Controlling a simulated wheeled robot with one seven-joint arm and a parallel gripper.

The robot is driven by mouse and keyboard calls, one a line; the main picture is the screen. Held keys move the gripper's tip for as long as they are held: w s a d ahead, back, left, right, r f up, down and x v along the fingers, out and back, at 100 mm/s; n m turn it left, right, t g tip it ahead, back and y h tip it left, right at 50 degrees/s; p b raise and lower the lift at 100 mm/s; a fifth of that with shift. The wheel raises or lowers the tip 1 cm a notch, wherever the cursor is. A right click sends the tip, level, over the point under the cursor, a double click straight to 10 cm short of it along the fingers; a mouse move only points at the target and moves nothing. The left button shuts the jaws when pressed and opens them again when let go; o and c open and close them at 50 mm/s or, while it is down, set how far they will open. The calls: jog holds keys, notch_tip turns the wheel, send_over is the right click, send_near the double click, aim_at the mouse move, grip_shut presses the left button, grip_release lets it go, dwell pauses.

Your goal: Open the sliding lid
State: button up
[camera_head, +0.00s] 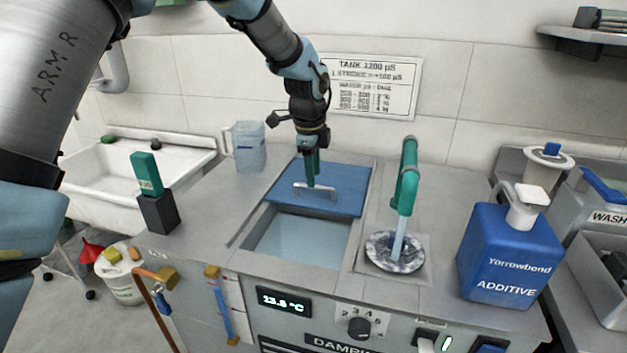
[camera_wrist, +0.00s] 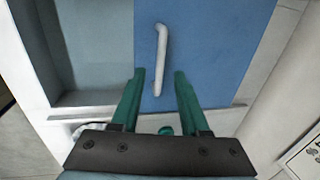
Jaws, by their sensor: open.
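The blue sliding lid (camera_head: 335,180) covers the back part of the tank opening, and its front part lies open over pale liquid (camera_head: 300,238). A metal bar handle (camera_head: 322,194) stands on the lid near its front edge. My gripper (camera_head: 312,184) points down at the lid, right at the handle in the head view. In the wrist view, the two green fingers (camera_wrist: 158,75) are open, with the near end of the handle (camera_wrist: 160,60) between their tips and the lid (camera_wrist: 205,40) beneath. I cannot tell whether the fingers touch the handle.
A green tap (camera_head: 405,180) runs into a round drain (camera_head: 395,252) right of the tank. A blue additive jug (camera_head: 510,250) stands at the right. A clear pitcher (camera_head: 249,147) stands behind left, and a dark block with a green-topped item (camera_head: 158,210) stands at the left.

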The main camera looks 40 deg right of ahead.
notch_tip(320, 180, up, 8)
jog(key=a+b, duration=0.1)
jog(key=shift+s+a, duration=0.2)
jog(key=shift+s, duration=0.2)
